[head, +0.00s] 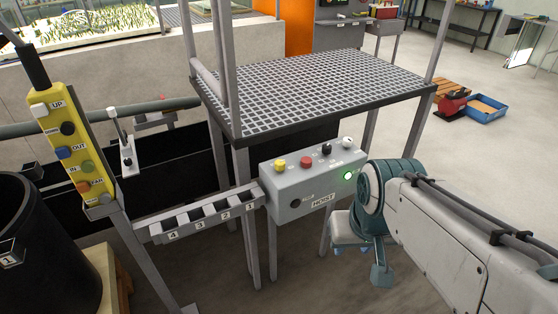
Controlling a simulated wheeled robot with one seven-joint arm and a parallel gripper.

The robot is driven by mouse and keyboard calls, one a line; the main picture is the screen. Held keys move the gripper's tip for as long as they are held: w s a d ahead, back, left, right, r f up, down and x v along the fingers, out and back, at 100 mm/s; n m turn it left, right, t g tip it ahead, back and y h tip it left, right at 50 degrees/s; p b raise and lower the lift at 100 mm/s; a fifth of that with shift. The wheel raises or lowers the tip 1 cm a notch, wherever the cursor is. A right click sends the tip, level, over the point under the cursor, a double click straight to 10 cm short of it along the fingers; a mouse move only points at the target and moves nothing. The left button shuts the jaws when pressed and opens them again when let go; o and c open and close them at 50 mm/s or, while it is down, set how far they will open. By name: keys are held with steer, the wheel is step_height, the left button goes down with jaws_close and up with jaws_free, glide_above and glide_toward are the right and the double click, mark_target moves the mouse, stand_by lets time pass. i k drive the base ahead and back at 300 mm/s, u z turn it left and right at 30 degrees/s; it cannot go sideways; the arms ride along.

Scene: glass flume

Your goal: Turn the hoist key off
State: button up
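The hoist box (285,185) is a grey control box labelled HOIST, below the front edge of the grating platform. A round dark switch (296,202) sits on its front face, left of the HOIST label, and looks like the key switch. Its exact turn position is too small to read. A green lamp (347,176) glows at the right of the same face. My arm comes in from the right, with its teal joint close to the box's right end. My gripper cannot be made out clearly; a pale part with blue ends shows low behind the arm, its fingers unclear.
Yellow, red, black and white knobs top the box. A numbered slotted rack (205,215) adjoins its left end. A yellow pendant (70,145) and a lever (120,135) stand further left. The grating platform (315,85) overhangs behind. Open floor lies at the right.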

mark_target(280, 165)
steer(key=u, duration=0.35)
steer(key=i, duration=1.1)
steer(key=z, duration=0.1)
